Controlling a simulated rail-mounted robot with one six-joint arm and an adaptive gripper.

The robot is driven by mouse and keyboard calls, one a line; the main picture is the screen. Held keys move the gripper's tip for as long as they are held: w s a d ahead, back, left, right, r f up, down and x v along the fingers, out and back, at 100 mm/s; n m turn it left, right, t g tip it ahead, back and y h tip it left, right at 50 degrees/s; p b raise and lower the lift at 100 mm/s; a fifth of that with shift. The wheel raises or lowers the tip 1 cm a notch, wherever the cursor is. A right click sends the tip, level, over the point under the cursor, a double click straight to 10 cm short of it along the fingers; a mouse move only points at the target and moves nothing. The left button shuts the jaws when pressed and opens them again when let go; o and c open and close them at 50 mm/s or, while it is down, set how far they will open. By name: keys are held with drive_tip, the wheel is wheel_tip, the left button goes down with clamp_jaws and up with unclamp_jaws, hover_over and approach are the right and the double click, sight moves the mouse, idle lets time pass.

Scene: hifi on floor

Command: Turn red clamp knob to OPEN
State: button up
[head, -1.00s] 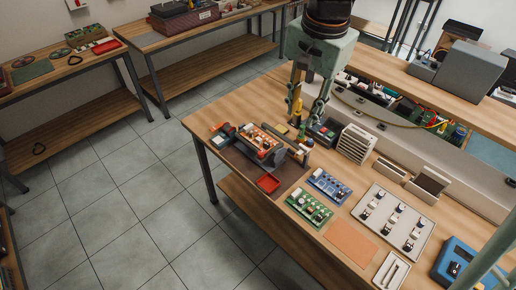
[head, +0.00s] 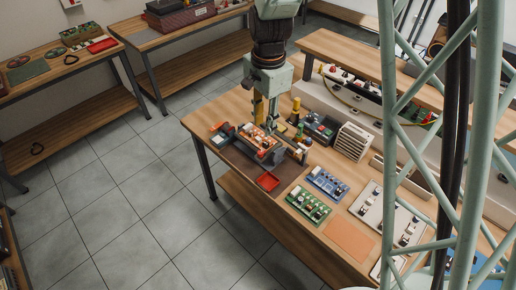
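A clamp fixture (head: 264,155) with an orange circuit board on it stands near the left end of the workbench. A small red part (head: 228,128) shows at its left end. I cannot tell whether this is the clamp knob, and no OPEN mark is readable. My gripper (head: 267,118) points down over the back of the fixture. Its fingers show a narrow gap and I see nothing held between them. The fingertips overlap the fixture in the picture, so contact is unclear.
A yellow-topped upright item (head: 296,109) and a dark box (head: 320,128) stand close right of my gripper. Green (head: 308,205) and blue (head: 327,184) boards lie to the right. My lattice column hides the bench's right part.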

sight(260, 153)
drive_tip(key=shift+w+a+f, duration=0.2)
drive_tip(key=shift+a+f, duration=0.2)
drive_tip(key=shift+f, duration=0.2)
drive_tip(key=shift+f, duration=0.1)
drive_tip(key=shift+w+a+f, duration=0.1)
drive_tip(key=shift+f, duration=3.3)
drive_tip(key=shift+w+f, duration=0.1)
drive_tip(key=shift+f, duration=3.3)
drive_tip(key=shift+c, duration=0.6)
drive_tip(key=c, duration=0.7)
